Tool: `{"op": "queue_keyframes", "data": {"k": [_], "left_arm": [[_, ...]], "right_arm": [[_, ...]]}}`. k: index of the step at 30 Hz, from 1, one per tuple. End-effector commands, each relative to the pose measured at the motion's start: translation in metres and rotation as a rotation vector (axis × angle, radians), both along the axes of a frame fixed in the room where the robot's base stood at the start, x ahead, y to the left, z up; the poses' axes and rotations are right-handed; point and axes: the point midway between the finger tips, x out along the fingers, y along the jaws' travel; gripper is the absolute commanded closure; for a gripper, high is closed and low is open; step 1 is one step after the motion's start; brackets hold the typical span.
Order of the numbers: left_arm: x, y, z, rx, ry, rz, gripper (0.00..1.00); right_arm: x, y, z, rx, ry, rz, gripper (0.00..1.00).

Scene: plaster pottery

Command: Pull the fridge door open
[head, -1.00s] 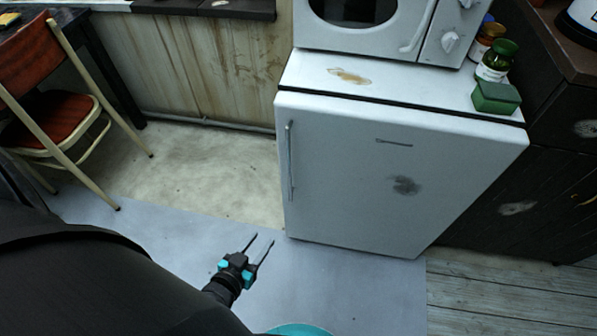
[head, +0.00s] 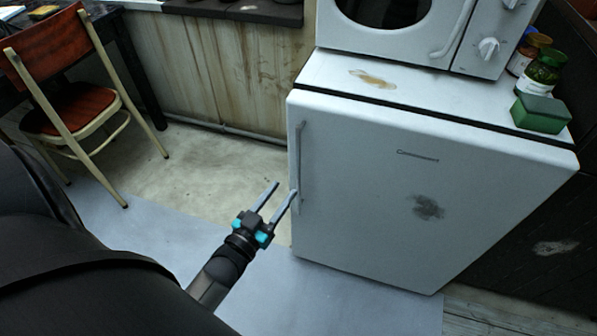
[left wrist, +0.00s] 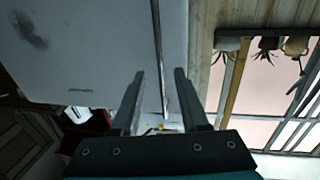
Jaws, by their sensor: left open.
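The white fridge (head: 380,190) stands shut in the head view, with a dark smudge on its door. Its vertical handle (head: 301,162) runs along the left side of the door. My left gripper (head: 284,190) is open, with its fingertips beside the lower part of the handle. In the left wrist view the handle (left wrist: 159,60) runs between the two open fingers of the left gripper (left wrist: 159,76), and the fridge door (left wrist: 90,50) fills the upper left. I cannot tell whether the fingers touch it. My right gripper is not in view.
A microwave (head: 400,25), a green box (head: 541,114) and jars (head: 540,72) stand on the fridge top. A chair (head: 75,110) with a red seat is at the left. The floor left of the fridge (head: 215,170) is clear. Dark cabinets (head: 530,225) stand at the right.

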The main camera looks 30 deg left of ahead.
Motion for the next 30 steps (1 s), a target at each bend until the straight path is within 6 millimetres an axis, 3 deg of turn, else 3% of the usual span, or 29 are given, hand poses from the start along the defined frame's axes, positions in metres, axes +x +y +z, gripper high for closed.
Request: {"op": "queue_keyframes", "data": {"k": [9,15,30], "left_arm": [[0.051,0.002,-0.002,0.001,-0.002,0.000,0.55],[0.074,0.003,-0.002,0.000,0.000,0.000,0.55],[0.086,0.003,0.000,0.000,0.002,0.001,0.55]], "right_arm": [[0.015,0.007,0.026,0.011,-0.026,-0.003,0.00],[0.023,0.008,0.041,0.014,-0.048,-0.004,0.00],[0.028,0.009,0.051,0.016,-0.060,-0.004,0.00]]}}
